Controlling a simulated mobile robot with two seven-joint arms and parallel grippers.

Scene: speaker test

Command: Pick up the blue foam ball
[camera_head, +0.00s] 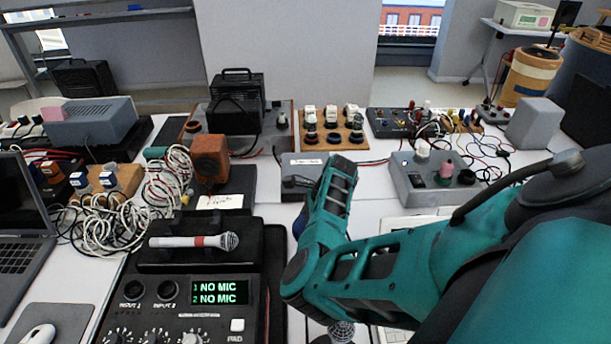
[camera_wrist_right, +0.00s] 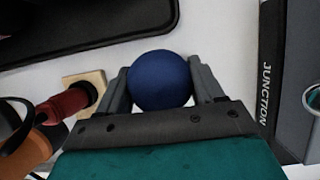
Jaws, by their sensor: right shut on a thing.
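The blue foam ball (camera_wrist_right: 160,80) sits between the two fingers of my right gripper (camera_wrist_right: 162,84) in the right wrist view. The fingers are shut on it, one on each side. In the head view my teal right arm reaches over the table and hides most of the ball; a small dark blue sliver (camera_head: 299,222) shows at the left edge of the arm. The fingertips are hidden there. Whether the ball touches the table surface cannot be told. My left gripper is not in view.
A black audio unit (camera_head: 190,312) reading "NO MIC" and a microphone (camera_head: 194,241) lie left of my arm. Tangled white cables (camera_head: 110,222), a laptop (camera_head: 20,240) and grey boxes, one at right (camera_head: 440,190), crowd the table. Little white tabletop (camera_head: 375,215) is bare.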

